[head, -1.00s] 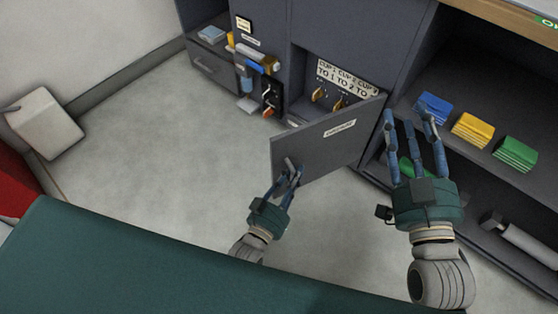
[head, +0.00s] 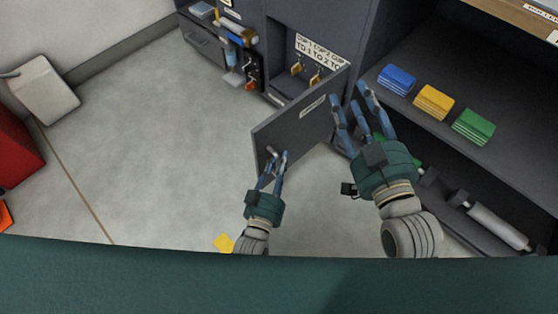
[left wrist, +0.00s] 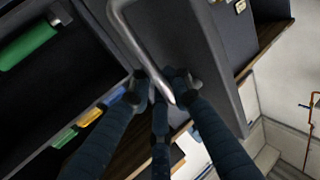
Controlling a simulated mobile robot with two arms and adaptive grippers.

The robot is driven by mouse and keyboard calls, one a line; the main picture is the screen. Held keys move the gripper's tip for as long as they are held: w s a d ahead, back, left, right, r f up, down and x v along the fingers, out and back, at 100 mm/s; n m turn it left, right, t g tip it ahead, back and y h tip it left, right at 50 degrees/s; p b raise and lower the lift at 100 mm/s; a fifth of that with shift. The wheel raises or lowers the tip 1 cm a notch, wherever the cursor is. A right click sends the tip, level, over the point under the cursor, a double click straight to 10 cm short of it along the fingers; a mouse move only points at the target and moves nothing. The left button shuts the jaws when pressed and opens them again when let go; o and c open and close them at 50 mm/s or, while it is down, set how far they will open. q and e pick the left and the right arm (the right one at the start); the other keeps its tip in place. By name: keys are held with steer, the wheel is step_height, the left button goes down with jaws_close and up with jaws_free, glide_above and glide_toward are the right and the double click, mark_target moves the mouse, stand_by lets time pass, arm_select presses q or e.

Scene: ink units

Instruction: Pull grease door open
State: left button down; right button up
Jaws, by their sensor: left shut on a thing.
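The grey grease door (head: 296,122) stands swung open from the dark cabinet, with a small white label on its face. My left gripper (head: 273,168) is at the door's free left edge, shut on the metal bar handle. In the left wrist view the bent metal handle (left wrist: 138,42) runs down between the fingers, against the grey door panel (left wrist: 180,45). My right gripper (head: 358,108) is open and empty, in front of the door's right side in the picture, with its fingers spread. It hides part of the door's hinge side.
Behind the door, an open compartment holds yellow taps below a white cup label (head: 320,50). Blue (head: 397,80), yellow (head: 434,101) and green (head: 473,126) stacks sit on the right shelf. The floor (head: 165,130) left of the door is clear.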

arm_select(q)
steer(key=shift+s+a+f, duration=0.1)
steer(key=shift+a+f, duration=0.05)
steer(key=shift+f, duration=0.05)
steer(key=c, duration=2)
jaws_free()
steer(key=shift+o, duration=1.4)
steer(key=shift+r, duration=0.1)
steer(key=v, duration=1.2)
